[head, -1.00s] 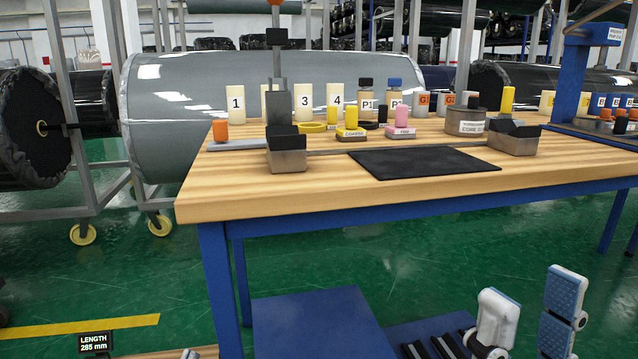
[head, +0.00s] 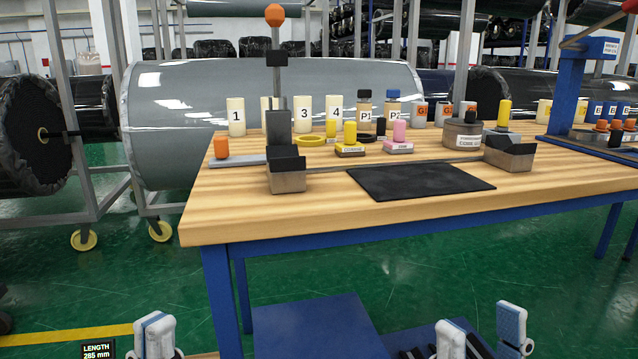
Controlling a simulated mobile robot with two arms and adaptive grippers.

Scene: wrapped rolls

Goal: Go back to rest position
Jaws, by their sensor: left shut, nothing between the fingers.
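My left gripper (head: 155,335) shows at the bottom left of the head view. Its white and blue fingers are together, with nothing seen between them. My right gripper (head: 481,330) shows at the bottom right, with its two white and blue fingers apart and nothing seen between them. Both grippers appear low in the picture, below the front edge of the wooden workbench (head: 330,208). The lower parts of both grippers are cut off by the picture's bottom edge.
A black mat (head: 420,181) lies on the bench among numbered cylinders, bottles and small blocks. A large wrapped roll (head: 190,100) stands behind. A blue lower shelf (head: 310,325) sits under the bench. Green floor (head: 110,290) is open at the left.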

